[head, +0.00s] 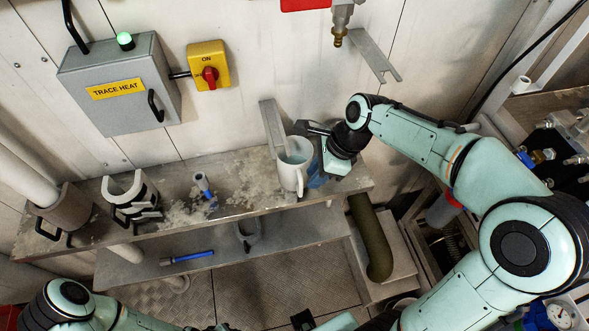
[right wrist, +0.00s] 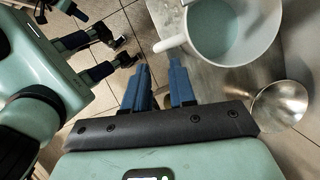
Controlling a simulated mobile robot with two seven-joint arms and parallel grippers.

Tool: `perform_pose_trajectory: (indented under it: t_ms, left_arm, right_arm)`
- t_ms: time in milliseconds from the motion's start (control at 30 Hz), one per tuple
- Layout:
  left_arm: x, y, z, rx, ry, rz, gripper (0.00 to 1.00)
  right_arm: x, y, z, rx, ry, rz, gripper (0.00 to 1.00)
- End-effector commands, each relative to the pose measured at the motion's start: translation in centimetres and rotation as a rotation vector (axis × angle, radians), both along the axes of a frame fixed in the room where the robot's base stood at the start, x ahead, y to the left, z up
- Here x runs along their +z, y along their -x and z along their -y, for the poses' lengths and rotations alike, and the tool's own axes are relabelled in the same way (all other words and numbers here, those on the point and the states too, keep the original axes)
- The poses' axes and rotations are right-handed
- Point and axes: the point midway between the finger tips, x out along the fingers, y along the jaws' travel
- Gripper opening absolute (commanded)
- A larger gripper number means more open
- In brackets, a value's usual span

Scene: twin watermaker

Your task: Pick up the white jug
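The white jug (head: 292,168) stands upright on the right part of the upper metal shelf, against an upright metal plate. In the right wrist view the jug (right wrist: 235,30) is at the top right, with pale bluish contents and its handle toward my fingers. My right gripper (head: 317,174) is just right of the jug in the head view. Its blue fingers (right wrist: 160,82) are apart with nothing between them, short of the handle. My left gripper (right wrist: 103,52) shows at the upper left of the right wrist view, fingers apart and empty, away from the jug.
The upper shelf (head: 110,232) also holds a grey cup (head: 68,210), a white clamp-like part (head: 128,192) and a small blue-tipped tube (head: 203,184). Frost patches lie between them. A blue pen-like tool (head: 188,257) lies on the lower shelf. A dark hose (head: 370,240) hangs at the right end.

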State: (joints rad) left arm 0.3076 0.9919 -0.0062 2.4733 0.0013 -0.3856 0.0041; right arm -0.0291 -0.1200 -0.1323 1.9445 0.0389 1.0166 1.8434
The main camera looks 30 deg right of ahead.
Motion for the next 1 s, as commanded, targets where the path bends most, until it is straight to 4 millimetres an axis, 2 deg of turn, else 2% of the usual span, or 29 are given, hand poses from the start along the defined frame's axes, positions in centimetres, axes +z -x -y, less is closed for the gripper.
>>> perform_pose_trajectory:
  t_ms: [233, 500, 800, 900, 1000]
  left_arm:
    - [-0.4, 0.2, 0.0, -0.001, 0.001, -0.002, 0.43]
    - [-1.0, 0.6, 0.0, 0.0, 0.0, -0.007, 0.43]
    - [-1.1, 0.6, 0.0, 0.0, 0.0, -0.007, 0.43]
    - [-1.1, 0.6, 0.0, -0.001, 0.0, -0.006, 0.43]
    - [-1.1, 0.6, 0.0, 0.0, 0.0, -0.007, 0.43]
  right_arm:
    - [-1.9, -0.3, -0.7, 0.002, -0.001, -0.001, 0.25]
    - [-5.5, -1.0, -2.0, 0.001, 0.001, -0.001, 0.25]
    - [-5.9, -1.1, -2.2, 0.0, 0.001, 0.002, 0.25]
    - [-5.9, -1.1, -2.2, 0.0, 0.001, 0.002, 0.0]
    - [-5.9, -1.1, -2.2, 0.0, 0.001, 0.002, 0.0]
